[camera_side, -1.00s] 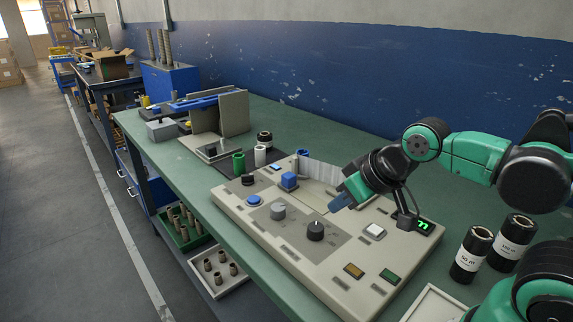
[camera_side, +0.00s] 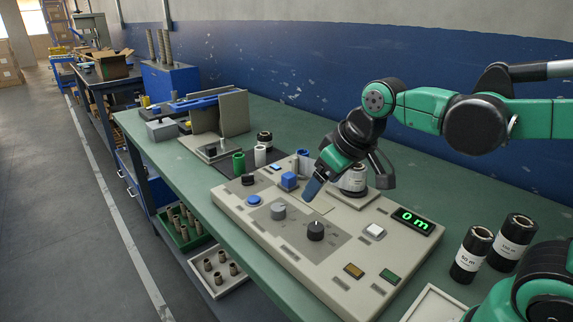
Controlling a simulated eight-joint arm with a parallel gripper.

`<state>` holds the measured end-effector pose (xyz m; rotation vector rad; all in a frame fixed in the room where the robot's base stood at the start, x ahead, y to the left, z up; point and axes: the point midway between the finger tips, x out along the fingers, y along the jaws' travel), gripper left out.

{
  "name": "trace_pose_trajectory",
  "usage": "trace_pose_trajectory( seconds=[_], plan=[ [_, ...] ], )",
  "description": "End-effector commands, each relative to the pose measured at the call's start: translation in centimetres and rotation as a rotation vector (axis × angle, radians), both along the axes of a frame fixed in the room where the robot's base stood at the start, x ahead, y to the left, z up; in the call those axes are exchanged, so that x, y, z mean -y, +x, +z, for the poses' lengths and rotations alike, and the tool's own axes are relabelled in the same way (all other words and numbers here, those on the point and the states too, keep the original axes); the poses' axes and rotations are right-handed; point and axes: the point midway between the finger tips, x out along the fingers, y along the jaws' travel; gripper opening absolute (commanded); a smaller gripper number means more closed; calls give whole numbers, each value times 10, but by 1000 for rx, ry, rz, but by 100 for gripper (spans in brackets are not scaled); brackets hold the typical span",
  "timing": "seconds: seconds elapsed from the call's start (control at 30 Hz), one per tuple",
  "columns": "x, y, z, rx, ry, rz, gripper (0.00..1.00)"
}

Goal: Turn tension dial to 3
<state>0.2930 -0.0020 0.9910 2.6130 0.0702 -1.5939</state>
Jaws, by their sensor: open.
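A beige control panel (camera_side: 350,277) lies on the bench and carries several dials. A black dial (camera_side: 315,231) with a pale pointer mark sits near its middle, and a grey dial (camera_side: 278,211) sits to its left. A smaller black knob (camera_side: 248,180) is at the far left end. The labels are too small to read, so I cannot tell which is the tension dial or its setting. My gripper (camera_side: 312,189) hangs above the panel, behind the black dial and apart from it. It is open and holds nothing visible.
A white-labelled roll (camera_side: 353,179) stands partly hidden behind my gripper. Two black rolls (camera_side: 472,255) (camera_side: 511,243) stand at right.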

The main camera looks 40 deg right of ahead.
Motion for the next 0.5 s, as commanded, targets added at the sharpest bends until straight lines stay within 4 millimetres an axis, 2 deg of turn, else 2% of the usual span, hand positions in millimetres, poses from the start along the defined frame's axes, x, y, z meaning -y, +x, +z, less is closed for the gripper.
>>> trace_pose_trajectory(
  seconds=[0.03, 0.23, 0.4, 0.5],
  plan=[
    [1, 14, 3, -38, -11, 20, 75],
    [3, 62, -4, -202, -48, 119, 75],
    [6, 99, -28, -335, -64, 202, 75],
    [7, 113, -44, -398, -69, 245, 75]
  ],
)
